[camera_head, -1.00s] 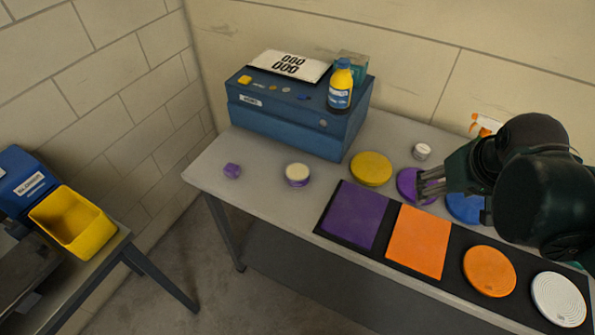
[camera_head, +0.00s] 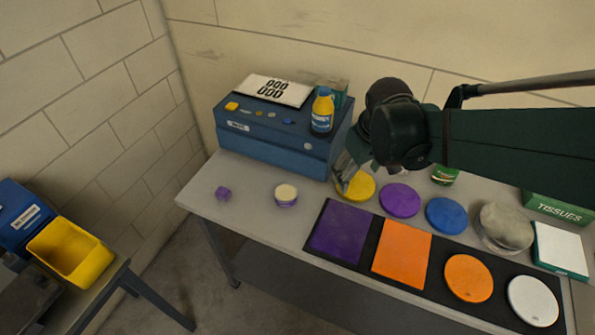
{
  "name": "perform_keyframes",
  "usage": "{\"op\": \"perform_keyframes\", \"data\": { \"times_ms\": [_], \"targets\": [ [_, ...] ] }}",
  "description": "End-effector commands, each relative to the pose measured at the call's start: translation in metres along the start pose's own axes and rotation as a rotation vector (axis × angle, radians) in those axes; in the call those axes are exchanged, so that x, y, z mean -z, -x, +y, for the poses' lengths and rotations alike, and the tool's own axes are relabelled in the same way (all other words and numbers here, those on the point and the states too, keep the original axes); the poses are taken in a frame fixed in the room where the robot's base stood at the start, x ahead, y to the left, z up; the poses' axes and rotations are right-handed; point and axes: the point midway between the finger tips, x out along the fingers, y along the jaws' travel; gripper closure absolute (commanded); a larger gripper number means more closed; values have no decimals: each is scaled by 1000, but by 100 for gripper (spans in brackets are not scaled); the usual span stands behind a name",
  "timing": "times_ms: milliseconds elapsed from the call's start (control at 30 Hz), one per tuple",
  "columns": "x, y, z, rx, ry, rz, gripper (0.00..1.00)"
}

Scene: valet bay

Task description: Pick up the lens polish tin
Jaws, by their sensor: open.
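A small round tin (camera_head: 286,194) with a cream lid and a purple side stands on the grey table, front left of the yellow disc (camera_head: 357,187). No label on it is readable, so I cannot confirm that it is the lens polish tin. My gripper (camera_head: 343,178) is open, with its fingers pointing down over the left edge of the yellow disc. It is to the right of and behind the cream-lidded tin, apart from it. I cannot tell whether the fingers touch the disc. A second small white tin seen earlier is now hidden behind my arm.
Purple (camera_head: 400,200) and blue (camera_head: 446,215) discs lie right. Table around the tin is clear.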

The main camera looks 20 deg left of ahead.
Motion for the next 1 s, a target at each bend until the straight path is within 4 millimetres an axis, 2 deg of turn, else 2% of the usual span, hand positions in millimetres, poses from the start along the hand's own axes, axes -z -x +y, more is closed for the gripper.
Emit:
{"op": "perform_keyframes", "data": {
  "times_ms": [33,200,500,800,1000],
  "targets": [
    [10,-1,-6,6,22,-7,36],
    [35,-14,-29,26,99,-35,36],
    [73,-40,-74,60,235,-85,36],
    [103,-69,-127,93,370,-134,36],
    [115,-87,-157,110,445,-162,36]
  ]
}}
